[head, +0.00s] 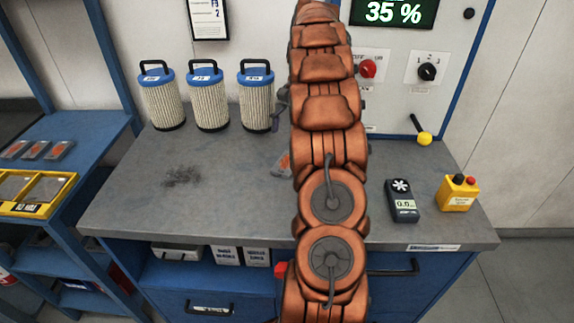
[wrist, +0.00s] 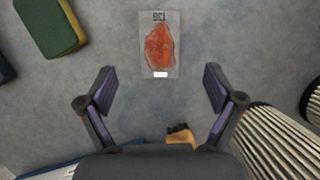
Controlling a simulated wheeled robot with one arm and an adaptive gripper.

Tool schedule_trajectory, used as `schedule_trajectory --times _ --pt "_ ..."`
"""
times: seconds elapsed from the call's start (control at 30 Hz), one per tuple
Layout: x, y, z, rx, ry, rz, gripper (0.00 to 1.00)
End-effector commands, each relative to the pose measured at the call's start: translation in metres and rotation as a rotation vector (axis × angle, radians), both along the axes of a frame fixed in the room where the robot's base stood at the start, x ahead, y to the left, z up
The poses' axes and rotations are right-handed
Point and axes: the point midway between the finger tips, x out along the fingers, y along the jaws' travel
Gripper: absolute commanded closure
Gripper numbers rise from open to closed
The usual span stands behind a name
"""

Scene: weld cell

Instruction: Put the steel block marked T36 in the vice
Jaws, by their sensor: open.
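I see neither a steel block marked T36 nor a vice in either view. In the wrist view my gripper (wrist: 158,88) is open, with nothing between its fingers. In the head view a similar flat piece (head: 283,164) lies on the grey bench, partly hidden by my arm. My gripper is not clearly visible in the head view.
The grey bench (head: 235,205) carries pleated filters (head: 205,97) at the back, a handheld meter (head: 401,201) and a yellow button box (head: 457,193). A blue shelf (head: 95,130) at left holds a yellow tray (head: 47,208). A green-yellow object (wrist: 50,27) shows in the wrist view.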

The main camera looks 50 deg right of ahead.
Motion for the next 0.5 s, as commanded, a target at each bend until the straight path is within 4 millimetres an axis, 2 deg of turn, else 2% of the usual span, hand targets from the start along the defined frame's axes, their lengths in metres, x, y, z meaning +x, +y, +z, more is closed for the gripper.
schedule_trajectory --times 0.17,0.5 --pt "-0.002 -0.009 -0.004 0.005 0.001 -0.019 0.08" --pt "-0.004 -0.002 -0.022 0.008 0.001 -0.019 0.08"
